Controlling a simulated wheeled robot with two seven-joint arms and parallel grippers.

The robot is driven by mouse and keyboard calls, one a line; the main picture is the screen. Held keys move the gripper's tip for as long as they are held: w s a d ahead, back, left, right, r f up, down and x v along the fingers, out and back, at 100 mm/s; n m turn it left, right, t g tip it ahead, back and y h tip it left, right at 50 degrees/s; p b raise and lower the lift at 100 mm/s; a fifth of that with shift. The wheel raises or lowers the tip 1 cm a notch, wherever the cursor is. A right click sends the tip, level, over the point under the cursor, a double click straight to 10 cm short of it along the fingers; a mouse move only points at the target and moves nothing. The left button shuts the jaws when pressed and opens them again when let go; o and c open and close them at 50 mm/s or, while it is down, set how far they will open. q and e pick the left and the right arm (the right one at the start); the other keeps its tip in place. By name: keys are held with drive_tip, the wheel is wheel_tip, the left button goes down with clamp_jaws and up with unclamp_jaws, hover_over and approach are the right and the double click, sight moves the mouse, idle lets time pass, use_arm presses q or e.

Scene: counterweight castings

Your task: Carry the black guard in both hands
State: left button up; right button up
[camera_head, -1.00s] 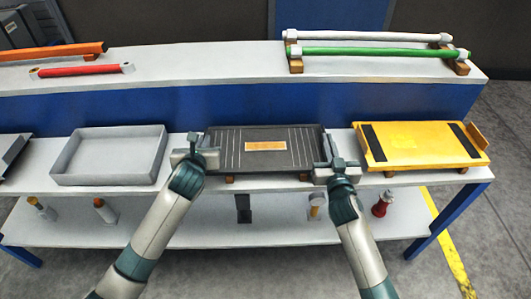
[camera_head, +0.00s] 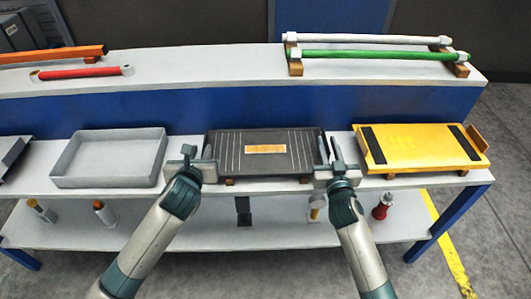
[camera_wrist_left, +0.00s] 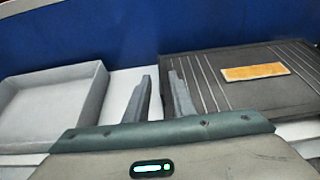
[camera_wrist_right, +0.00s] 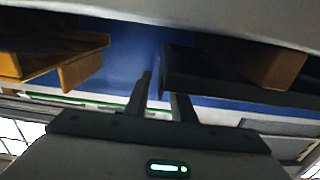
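The black guard (camera_head: 292,162) is a dark flat panel with slots and an orange label, resting on wooden blocks on the bench. My left gripper (camera_head: 198,153) is at its left edge, its fingers apart. In the left wrist view, one finger of the left gripper (camera_wrist_left: 162,85) overlaps the guard (camera_wrist_left: 265,95) and the other is over the white bench beside it. My right gripper (camera_head: 330,148) is at the guard's right edge with a gap between its fingers. In the right wrist view, the right gripper (camera_wrist_right: 161,85) is close to the dark guard (camera_wrist_right: 210,75); contact is unclear.
A grey open tray (camera_head: 108,180) stands left of the guard. A yellow panel (camera_head: 418,145) on blocks lies close to the right gripper. Green (camera_head: 380,52) and red (camera_head: 80,72) bars lie on the upper shelf. Several small items stand on the lower shelf.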

use_arm(q)
drive_tip(key=v, duration=0.6)
drive_tip(key=shift+s, duration=0.25)
drive_tip(key=shift+r, duration=0.1)
use_arm(e)
drive_tip(key=s, duration=1.2)
drive_tip(key=shift+d, duration=0.3)
